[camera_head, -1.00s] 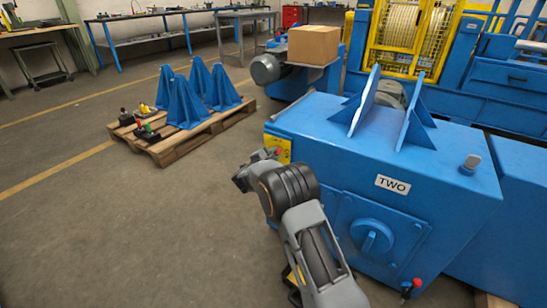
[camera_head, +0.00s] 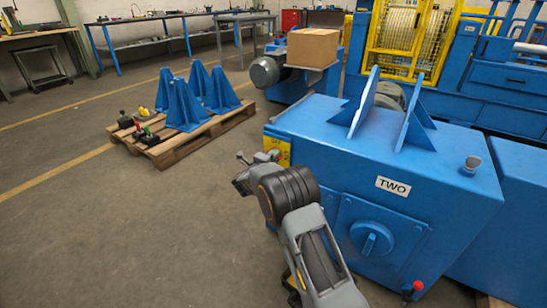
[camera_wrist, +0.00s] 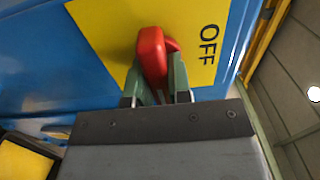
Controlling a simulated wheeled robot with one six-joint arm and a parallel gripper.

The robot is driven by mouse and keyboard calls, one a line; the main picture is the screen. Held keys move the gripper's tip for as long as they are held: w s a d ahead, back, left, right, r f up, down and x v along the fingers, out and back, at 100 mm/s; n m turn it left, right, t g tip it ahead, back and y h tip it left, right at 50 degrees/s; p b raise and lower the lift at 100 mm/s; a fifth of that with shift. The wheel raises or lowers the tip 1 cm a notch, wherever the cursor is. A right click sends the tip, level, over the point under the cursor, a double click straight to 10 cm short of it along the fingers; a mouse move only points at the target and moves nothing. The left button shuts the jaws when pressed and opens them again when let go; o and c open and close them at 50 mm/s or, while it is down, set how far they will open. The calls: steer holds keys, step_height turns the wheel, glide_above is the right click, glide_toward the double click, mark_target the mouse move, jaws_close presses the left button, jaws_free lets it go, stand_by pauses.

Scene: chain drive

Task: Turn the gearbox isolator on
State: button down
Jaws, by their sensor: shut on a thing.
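The isolator's red handle (camera_wrist: 152,58) stands out from a yellow plate (camera_wrist: 105,32) on the blue gearbox. The plate carries the word OFF, seen sideways in the wrist view. My gripper (camera_wrist: 160,90) is shut on the red handle, with its greenish fingers on either side of the handle's lower part. In the head view the yellow plate (camera_head: 284,152) shows at the left end of the blue gearbox (camera_head: 340,150) marked TWO. My wrist is beside that end, and the handle and fingertips are mostly hidden there.
A wooden pallet (camera_head: 160,153) with blue brackets and small levers lies to the left. A red-knobbed lever (camera_head: 417,287) sits low at the gearbox's front, right of my arm. A cardboard box (camera_head: 313,47) rests on a machine behind.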

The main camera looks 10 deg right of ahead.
stand_by(0.5)
steer(key=c, duration=1)
jaws_free()
steer(key=shift+c, duration=0.2)
steer(key=shift+a, duration=0.1)
steer(key=p+v, duration=0.4)
steer(key=v, duration=0.9)
steer(key=shift+s+a, duration=0.2)
steer(key=shift+s, duration=0.1)
